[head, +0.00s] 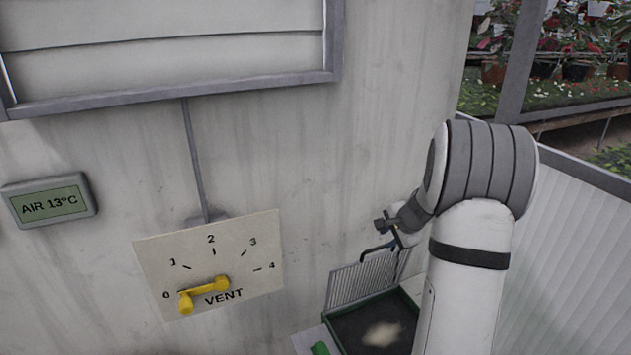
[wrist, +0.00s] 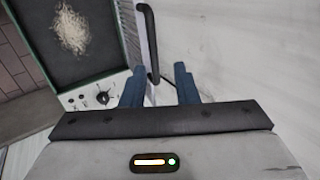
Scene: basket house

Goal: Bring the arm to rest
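My arm rises at the right of the head view and bends over toward the wall. My gripper (wrist: 160,86) shows in the wrist view with its two blue fingers apart and nothing between them. In the head view the gripper (head: 372,251) is small and partly hidden by my wrist, in front of the wall above a tray. A dark curved handle (wrist: 150,40) lies just beyond the fingertips in the wrist view; I cannot tell its exact distance from them.
A yellow lever (head: 205,290) on the VENT plate (head: 250,245) points near 0. A display (head: 48,201) reads AIR 13°C. A dark, green-rimmed tray (head: 360,329) holding a pale heap stands below my gripper. A ribbed white panel (head: 580,245) stands right of my arm.

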